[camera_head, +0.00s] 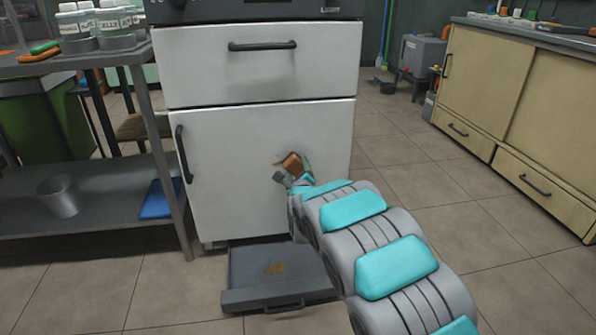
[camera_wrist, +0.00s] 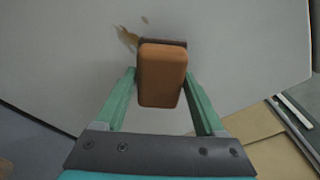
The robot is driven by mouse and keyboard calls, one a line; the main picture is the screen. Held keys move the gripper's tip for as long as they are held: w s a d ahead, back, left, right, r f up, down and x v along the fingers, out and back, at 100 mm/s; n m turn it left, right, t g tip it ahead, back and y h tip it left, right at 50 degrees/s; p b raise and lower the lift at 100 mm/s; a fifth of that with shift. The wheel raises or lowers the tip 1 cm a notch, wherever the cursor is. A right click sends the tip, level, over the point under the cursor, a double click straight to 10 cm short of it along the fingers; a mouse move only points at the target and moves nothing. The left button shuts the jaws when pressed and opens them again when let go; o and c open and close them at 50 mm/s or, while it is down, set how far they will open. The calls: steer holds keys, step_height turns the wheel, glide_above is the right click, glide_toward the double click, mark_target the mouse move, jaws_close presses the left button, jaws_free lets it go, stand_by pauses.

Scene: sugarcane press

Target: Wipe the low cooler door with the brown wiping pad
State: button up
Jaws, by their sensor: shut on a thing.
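The low cooler door (camera_head: 232,180) is a white panel with a dark upright handle (camera_head: 184,154) at its left edge. My gripper (camera_head: 296,178) is in front of the door's right half, shut on the brown wiping pad (camera_head: 291,163). In the wrist view the pad (camera_wrist: 162,75) sits between the two green fingers, with its dark far edge at or very near the door (camera_wrist: 70,60). A brown smear (camera_wrist: 128,37) shows on the door just left of the pad's far end. I cannot tell for certain whether the pad touches the door.
A white drawer (camera_head: 258,75) is above the door. A dark tray (camera_head: 276,262) with a brown stain juts out at floor level below it. A metal shelf table (camera_head: 90,195) with a cup (camera_head: 60,195) stands left. Cream cabinets (camera_head: 520,95) stand right, with open floor between.

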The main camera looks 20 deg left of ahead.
mark_target(286, 170)
steer(key=shift+x, duration=1)
stand_by(0.7)
steer(key=shift+s+a+r, duration=0.1)
steer(key=shift+a+r, duration=0.05)
steer(key=shift+s+a+b, duration=0.2)
steer(key=shift+s+a, duration=0.3)
steer(key=shift+a, duration=0.2)
steer(key=shift+s+a+b, duration=0.2)
steer(key=shift+s+a, duration=0.35)
steer(key=shift+a, duration=0.2)
steer(key=shift+s+a, duration=0.4)
steer(key=shift+a, duration=0.4)
steer(key=shift+s+a, duration=0.45)
steer(key=shift+a, duration=0.35)
steer(key=shift+b, duration=0.4)
steer(key=shift+d, duration=0.1)
steer(key=shift+w+d, duration=0.6)
steer(key=shift+d, duration=0.2)
steer(key=shift+w+d, duration=0.55)
steer(key=shift+d, duration=0.2)
steer(key=shift+w+d, duration=0.4)
steer(key=shift+d, duration=0.4)
steer(key=shift+w+d, duration=0.4)
steer(key=shift+d, duration=0.35)
